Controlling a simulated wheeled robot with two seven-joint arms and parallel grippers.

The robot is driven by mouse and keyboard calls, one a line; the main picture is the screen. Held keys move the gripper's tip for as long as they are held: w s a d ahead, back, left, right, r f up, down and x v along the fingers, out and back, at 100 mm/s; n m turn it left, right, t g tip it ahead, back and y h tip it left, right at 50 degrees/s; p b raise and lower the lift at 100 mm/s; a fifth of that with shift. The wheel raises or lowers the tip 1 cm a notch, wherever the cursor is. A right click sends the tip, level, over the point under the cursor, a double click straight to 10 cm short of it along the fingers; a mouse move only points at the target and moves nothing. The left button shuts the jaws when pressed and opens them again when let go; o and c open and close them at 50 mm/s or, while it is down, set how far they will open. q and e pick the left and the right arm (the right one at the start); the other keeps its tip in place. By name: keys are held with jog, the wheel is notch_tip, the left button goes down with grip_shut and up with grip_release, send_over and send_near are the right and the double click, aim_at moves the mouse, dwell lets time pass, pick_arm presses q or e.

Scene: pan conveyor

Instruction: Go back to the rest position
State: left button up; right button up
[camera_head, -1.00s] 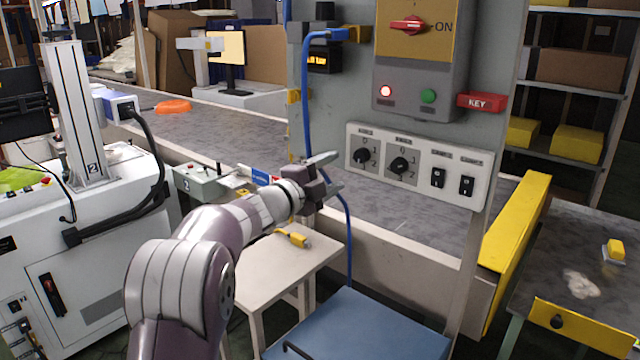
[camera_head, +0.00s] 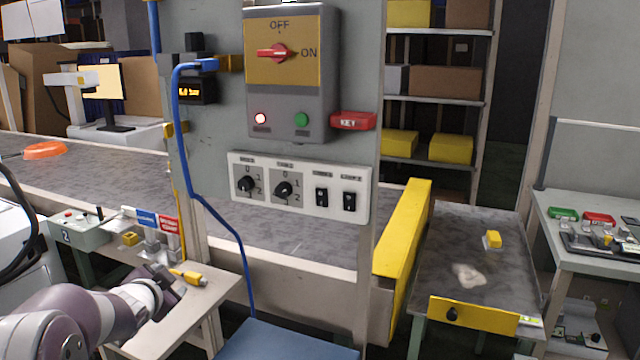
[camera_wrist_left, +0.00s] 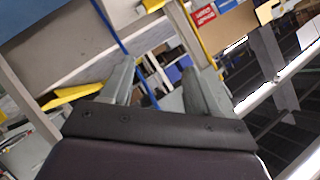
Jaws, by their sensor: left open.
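My left gripper (camera_head: 166,279) is low at the left in the head view, above the small beige table (camera_head: 205,310). In the left wrist view its two grey fingers (camera_wrist_left: 158,85) stand apart with nothing held between them. A yellow connector (camera_head: 188,277) lies on the small table, just right of the gripper in the picture. The control panel with two black knobs (camera_head: 265,187) and two black switches stands to the right, clear of the gripper. My right gripper is in neither view.
A blue cable (camera_head: 200,190) runs down the post. A blue surface (camera_head: 285,342) is at the bottom. A yellow barrier (camera_head: 404,235) and a side table (camera_head: 440,275) stand to the right.

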pick_arm(q)
jog(key=s+d+f+n+g, duration=0.35)
jog(key=s+f, duration=0.25)
jog(key=s, duration=0.3)
jog(key=s+d+f+n+g+h, duration=0.15)
jog(key=s+d+f+g, duration=0.35)
jog(key=s, duration=0.5)
jog(key=s+d+f+n+g, duration=0.35)
jog(key=s+d+f, duration=0.2)
jog(key=s, duration=0.35)
notch_tip(320, 180, up, 20)
jog(key=d+m+p, duration=0.1)
jog(key=p, duration=1.8)
jog(key=shift+s+d+p, duration=0.2)
jog(key=shift+s+p, duration=0.2)
